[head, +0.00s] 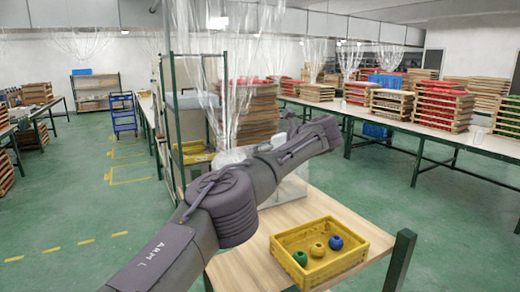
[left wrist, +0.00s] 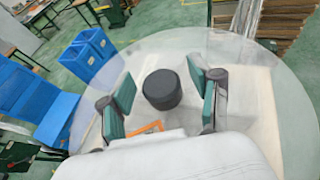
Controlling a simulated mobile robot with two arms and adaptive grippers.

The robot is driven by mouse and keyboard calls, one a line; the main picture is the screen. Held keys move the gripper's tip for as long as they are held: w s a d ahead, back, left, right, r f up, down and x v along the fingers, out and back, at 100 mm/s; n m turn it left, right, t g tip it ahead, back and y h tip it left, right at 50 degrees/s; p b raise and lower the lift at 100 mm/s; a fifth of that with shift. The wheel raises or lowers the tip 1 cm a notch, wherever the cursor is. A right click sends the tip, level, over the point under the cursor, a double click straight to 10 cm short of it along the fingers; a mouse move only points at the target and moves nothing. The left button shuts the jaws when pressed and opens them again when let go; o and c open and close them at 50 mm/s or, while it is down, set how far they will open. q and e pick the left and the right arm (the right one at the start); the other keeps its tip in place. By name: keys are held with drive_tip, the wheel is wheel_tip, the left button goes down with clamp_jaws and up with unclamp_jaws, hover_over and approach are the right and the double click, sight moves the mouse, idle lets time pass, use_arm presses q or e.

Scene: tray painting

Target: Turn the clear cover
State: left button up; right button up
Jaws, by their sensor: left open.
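The clear cover (left wrist: 255,105) is a round see-through disc in the left wrist view, with a black round knob (left wrist: 162,90) near its middle. My left gripper (left wrist: 161,82) is open, with one finger on each side of the knob and visible gaps between. I cannot tell how far its fingertips are above the cover. In the head view my left arm reaches over the wooden table, and its far end (head: 318,132) is too small to show the fingers clearly. A pale, partly see-through thing (head: 292,188) stands behind the arm, mostly hidden. My right gripper is out of view.
A yellow crate (head: 281,270) on the wooden table (head: 238,268) holds a green (head: 300,258), a yellow (head: 317,249) and a blue (head: 336,242) piece. Blue bins (left wrist: 92,54) stand beyond the cover.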

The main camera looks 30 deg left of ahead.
use_arm(q)
drive_tip(key=v, duration=1.2)
drive_tip(key=shift+f, duration=0.1)
